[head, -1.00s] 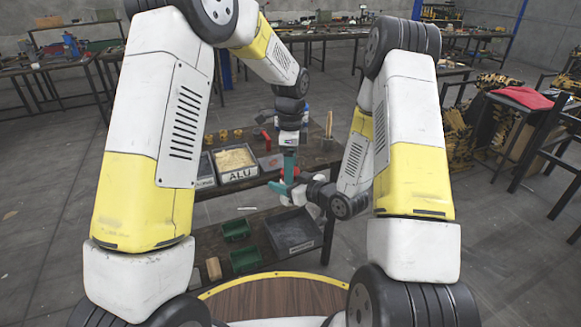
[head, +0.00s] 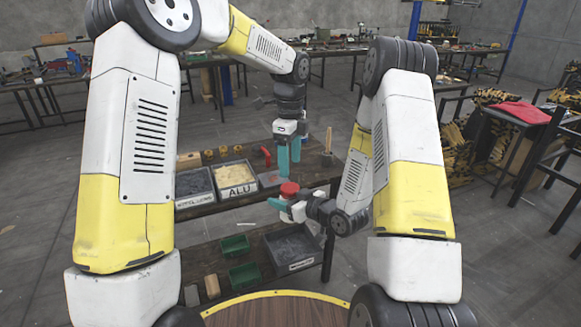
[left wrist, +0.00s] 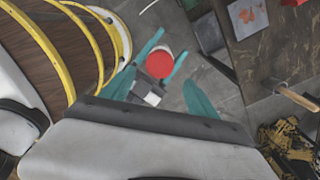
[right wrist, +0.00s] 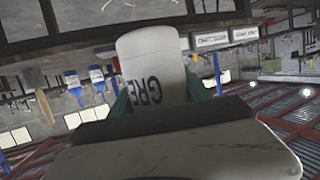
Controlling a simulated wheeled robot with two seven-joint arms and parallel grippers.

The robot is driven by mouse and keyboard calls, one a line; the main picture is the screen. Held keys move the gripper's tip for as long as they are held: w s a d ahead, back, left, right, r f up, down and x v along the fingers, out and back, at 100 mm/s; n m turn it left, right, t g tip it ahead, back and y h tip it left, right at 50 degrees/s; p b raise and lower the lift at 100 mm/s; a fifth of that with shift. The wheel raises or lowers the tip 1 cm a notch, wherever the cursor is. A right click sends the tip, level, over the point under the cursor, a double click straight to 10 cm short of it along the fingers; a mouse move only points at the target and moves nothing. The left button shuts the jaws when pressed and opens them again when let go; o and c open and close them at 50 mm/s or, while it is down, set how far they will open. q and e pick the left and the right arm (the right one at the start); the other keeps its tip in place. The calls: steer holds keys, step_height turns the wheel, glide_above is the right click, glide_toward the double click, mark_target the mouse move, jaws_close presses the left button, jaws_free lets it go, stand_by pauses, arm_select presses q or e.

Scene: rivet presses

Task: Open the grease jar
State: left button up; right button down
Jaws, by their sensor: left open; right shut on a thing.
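The grease jar (right wrist: 150,60) is white with part of the letters "GRE" showing in the right wrist view. My right gripper (right wrist: 158,95) is shut on its body. In the head view its red lid (head: 289,188) faces up, above the right gripper (head: 283,206). The left wrist view shows the lid (left wrist: 160,64) from above, between and beyond the spread left fingers. My left gripper (head: 289,172) is open, pointing down just above the lid, with its two teal fingers apart. Whether the lid is loose on the jar I cannot tell.
Behind the grippers is a dark workbench (head: 325,165) with grey bins, one an ALU bin (head: 236,180), and a red-handled tool (head: 266,155). Green bins (head: 235,245) and a grey bin (head: 292,250) sit on the lower shelf.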

mark_target(290, 187)
arm_select(q)
step_height(290, 187, down, 8)
steer(key=shift+r, duration=0.15)
stand_by(0.3)
steer(key=c, duration=1.5)
steer(key=n, duration=0.3)
steer(key=o, duration=1.6)
steer(key=shift+c, duration=0.2)
